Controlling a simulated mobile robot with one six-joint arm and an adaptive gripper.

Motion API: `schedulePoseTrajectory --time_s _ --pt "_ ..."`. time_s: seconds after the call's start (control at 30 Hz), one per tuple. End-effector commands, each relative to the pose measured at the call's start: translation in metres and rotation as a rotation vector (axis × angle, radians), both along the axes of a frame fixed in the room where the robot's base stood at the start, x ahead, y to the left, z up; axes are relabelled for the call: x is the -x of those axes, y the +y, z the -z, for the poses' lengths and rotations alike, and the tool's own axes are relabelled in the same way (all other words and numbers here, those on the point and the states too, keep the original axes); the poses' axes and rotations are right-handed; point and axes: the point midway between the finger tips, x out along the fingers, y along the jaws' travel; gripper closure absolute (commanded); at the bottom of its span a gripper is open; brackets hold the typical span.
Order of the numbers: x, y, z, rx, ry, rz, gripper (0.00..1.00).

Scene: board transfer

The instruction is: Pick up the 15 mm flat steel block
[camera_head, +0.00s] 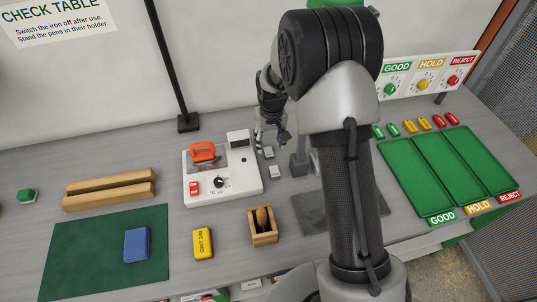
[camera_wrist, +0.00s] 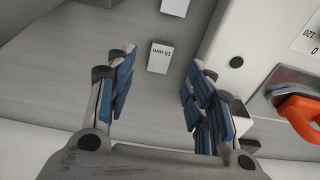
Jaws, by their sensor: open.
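The 15 mm flat steel block is a small pale block marked "15 mm" (camera_wrist: 160,57), lying on the grey bench in the wrist view. It appears to be the rear one of two small blocks (camera_head: 269,152) in the head view. My gripper (camera_wrist: 160,68) is open and empty, its blue-padded fingers to the left and right of the block in the picture. The block shows just beyond the fingertips, in the gap between them. In the head view my gripper (camera_head: 270,138) is just behind the block. I cannot tell the height of the fingertips above the bench.
A second small block (camera_wrist: 175,7) lies nearby, toward the bench front. Green trays (camera_head: 408,163) lie farther right.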

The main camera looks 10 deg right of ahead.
Motion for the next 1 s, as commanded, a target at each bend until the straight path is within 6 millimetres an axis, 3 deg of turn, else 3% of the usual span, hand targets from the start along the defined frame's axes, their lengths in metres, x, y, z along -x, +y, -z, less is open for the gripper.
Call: schedulePoseTrajectory --time_s 0.17,0.5,0.77,1.0 --pt "-0.002 0.000 0.008 0.000 0.000 0.000 0.52" --pt "-0.010 0.001 0.053 0.000 0.001 0.000 0.52" --pt "-0.011 0.001 0.054 0.000 -0.001 0.000 0.52" --pt "-0.011 0.001 0.054 0.000 -0.001 0.000 0.68"
